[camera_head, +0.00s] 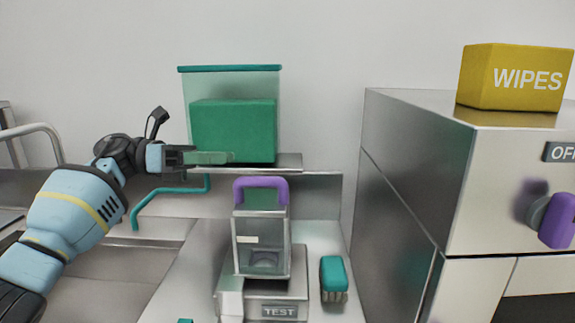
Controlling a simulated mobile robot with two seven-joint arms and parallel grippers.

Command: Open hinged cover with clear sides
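The cover with clear sides (240,262) stands on a grey base labelled TEST (280,312), below centre. A purple handle (260,183) forms an arch at its top. The cover looks down over the base, and a dark round shape shows faintly inside. My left gripper (215,157) is up and left of the handle, apart from it, pointing right at shelf height. Its fingers overlap the lower front of a clear bin in the picture. I cannot tell their gap or whether they touch the bin. My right gripper is out of view.
The clear teal-rimmed bin (231,69) with a green block (240,125) stands on a shelf (320,173) behind the cover. A teal brush (333,272) lies right of the base. A metal cabinet (400,180) bears a yellow WIPES box (515,78). A teal bent bar (150,195) hangs left.

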